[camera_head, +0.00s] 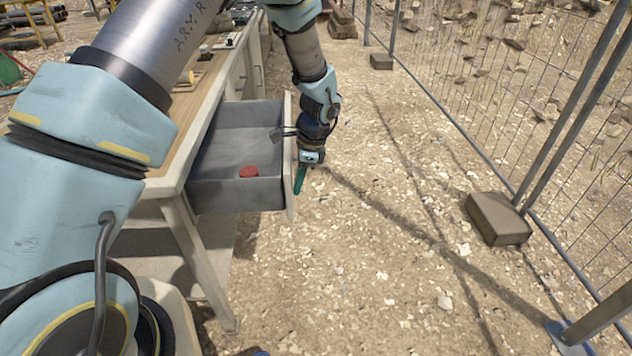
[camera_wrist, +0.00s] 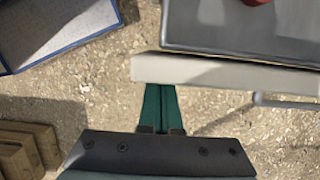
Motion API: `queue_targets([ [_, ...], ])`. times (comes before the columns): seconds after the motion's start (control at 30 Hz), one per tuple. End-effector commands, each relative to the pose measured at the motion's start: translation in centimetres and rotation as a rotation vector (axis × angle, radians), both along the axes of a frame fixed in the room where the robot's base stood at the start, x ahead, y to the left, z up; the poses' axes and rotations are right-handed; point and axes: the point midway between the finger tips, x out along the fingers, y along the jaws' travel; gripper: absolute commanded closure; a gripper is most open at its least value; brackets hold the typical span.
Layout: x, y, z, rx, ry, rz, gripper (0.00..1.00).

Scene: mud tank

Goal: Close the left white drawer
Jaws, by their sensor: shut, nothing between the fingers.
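The white drawer (camera_head: 290,190) is pulled out from the wooden-topped workbench. Its grey box is open at the top, and its pale front panel faces right. In the wrist view the front panel (camera_wrist: 220,70) crosses the upper right, with a thin bar handle (camera_wrist: 285,102) below it. My gripper (camera_head: 300,182) is on the outer side of the front panel, pointing down. Its green fingers (camera_wrist: 160,100) are together and empty. Their tips lie at the panel's end in the wrist view; whether they touch it I cannot tell.
A red round object (camera_head: 249,172) lies inside the drawer. A wire fence (camera_head: 470,110) and a brown block (camera_head: 497,219) stand to the right. Gravel ground between the bench and fence is mostly clear. A blue-edged container (camera_wrist: 60,30) and wooden blocks (camera_wrist: 25,148) show in the wrist view.

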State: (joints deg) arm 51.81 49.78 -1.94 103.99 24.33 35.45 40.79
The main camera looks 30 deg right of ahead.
Motion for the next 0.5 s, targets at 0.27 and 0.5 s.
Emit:
queue_targets([
  [0.27,3.4,7.4,0.2,0.004,0.001,0.007,1.0],
  [0.5,6.1,13.3,0.2,0.001,0.001,0.008,1.0],
])
